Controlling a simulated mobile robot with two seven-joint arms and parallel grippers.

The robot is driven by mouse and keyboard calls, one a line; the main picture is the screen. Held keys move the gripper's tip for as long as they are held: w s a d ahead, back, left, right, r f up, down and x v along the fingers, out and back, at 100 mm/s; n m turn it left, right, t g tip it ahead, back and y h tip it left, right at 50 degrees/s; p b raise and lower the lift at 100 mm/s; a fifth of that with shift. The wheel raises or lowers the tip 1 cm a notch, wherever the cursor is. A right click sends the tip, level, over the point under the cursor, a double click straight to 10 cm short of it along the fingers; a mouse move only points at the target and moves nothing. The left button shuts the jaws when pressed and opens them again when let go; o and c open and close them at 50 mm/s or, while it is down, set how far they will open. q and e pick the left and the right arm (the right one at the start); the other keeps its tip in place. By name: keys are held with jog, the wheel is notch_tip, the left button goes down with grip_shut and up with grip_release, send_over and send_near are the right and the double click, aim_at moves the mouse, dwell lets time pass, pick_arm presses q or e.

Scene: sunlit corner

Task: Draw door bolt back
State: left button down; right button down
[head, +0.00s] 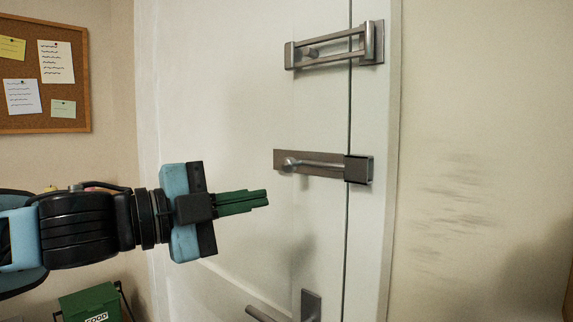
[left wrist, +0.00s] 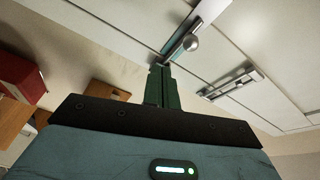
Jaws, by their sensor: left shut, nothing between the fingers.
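The door bolt (head: 318,164) is a metal rod on a flat plate across the white door (head: 230,90). Its round knob (head: 290,165) is at the left end of the plate. The rod runs right to a box-shaped keeper (head: 359,169) at the door edge; its tip there is hidden. My left gripper (head: 267,198) is shut and empty, its green fingers pointing right, below and left of the knob. In the left wrist view the fingertips (left wrist: 160,68) appear close to the bolt's plate, with the knob (left wrist: 190,43) just beyond; contact cannot be told. My right gripper is not in view.
A swing-bar guard (head: 335,46) is mounted above the bolt; it also shows in the left wrist view (left wrist: 229,84). A door handle (head: 310,306) is below. A cork board (head: 42,75) hangs on the left wall, and a green bin (head: 90,303) stands beneath it.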

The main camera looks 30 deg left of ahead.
aim_at(286, 165)
pick_arm(q)
jog(key=shift+m+h, duration=0.4)
jog(key=shift+m, duration=0.3)
jog(key=r, duration=0.1)
jog(key=s+r, duration=0.1)
jog(key=r, duration=0.1)
jog(key=s+d+r, duration=0.1)
jog(key=shift+s+r, duration=0.2)
jog(key=shift+w, duration=0.2)
jog(key=w+b, duration=0.1)
jog(key=w, duration=0.2)
jog(key=w+d, duration=0.1)
jog(key=w, duration=0.2)
jog(key=w+b, duration=0.1)
jog(key=w, duration=0.2)
jog(key=shift+d+r+b, duration=0.15)
jog(key=shift+d+b, duration=0.05)
jog(key=shift+b, duration=0.1)
jog(key=shift+a, duration=0.3)
jog(key=shift+f, duration=0.25)
jog(key=shift+a, duration=0.1)
